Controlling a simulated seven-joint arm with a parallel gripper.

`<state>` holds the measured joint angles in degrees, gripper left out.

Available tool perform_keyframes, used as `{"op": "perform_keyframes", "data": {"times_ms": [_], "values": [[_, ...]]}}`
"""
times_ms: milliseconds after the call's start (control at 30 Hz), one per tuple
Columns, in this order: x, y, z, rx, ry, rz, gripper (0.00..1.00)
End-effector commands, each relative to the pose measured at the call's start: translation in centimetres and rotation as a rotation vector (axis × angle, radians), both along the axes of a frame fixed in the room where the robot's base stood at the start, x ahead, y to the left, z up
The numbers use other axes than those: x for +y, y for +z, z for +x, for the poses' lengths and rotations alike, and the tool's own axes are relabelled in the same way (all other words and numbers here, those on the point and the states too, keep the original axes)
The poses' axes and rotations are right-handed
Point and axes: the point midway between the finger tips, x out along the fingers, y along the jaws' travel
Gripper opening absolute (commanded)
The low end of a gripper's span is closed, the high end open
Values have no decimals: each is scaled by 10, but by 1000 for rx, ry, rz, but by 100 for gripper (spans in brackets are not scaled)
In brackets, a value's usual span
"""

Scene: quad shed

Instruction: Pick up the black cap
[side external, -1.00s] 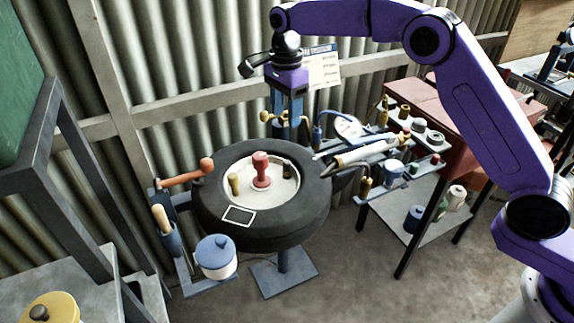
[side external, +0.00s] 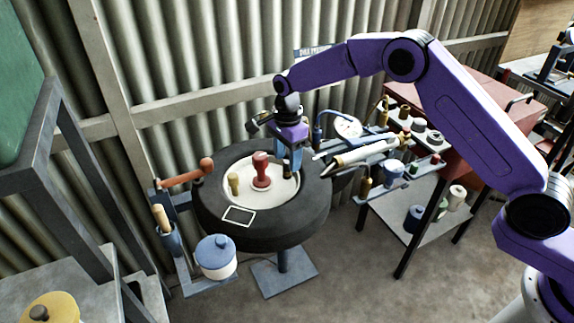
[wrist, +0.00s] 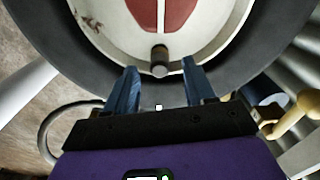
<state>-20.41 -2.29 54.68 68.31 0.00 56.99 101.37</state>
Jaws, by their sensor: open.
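The black cap (wrist: 160,68) is a small dark cylinder with a lighter top, standing in the pale round dish (wrist: 118,35) inside the tyre, near the rim. In the wrist view it lies between and a little beyond the two blue fingertips. My gripper (side external: 289,165) is open and empty, pointing down over the right side of the dish. Its fingers largely hide the cap in the side view. I cannot tell exactly how far above the cap the tips are.
A red knobbed piece (side external: 261,172) and a yellow peg (side external: 234,184) stand in the dish left of my gripper. The black tyre (side external: 250,236) surrounds it. A rack arm with a silver tool (side external: 358,156) and a gauge (side external: 347,127) stands close on the right.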

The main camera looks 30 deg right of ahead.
Motion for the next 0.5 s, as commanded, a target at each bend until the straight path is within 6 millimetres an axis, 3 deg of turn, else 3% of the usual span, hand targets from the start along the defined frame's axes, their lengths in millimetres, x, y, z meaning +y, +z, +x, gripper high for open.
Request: {"op": "perform_keyframes", "data": {"times_ms": [100,333,367,500], "values": [[0,-9,0,1,0,0,54],[0,-10,0,0,0,0,54],[0,-10,0,0,0,0,51],[0,-10,0,0,0,0,5]]}}
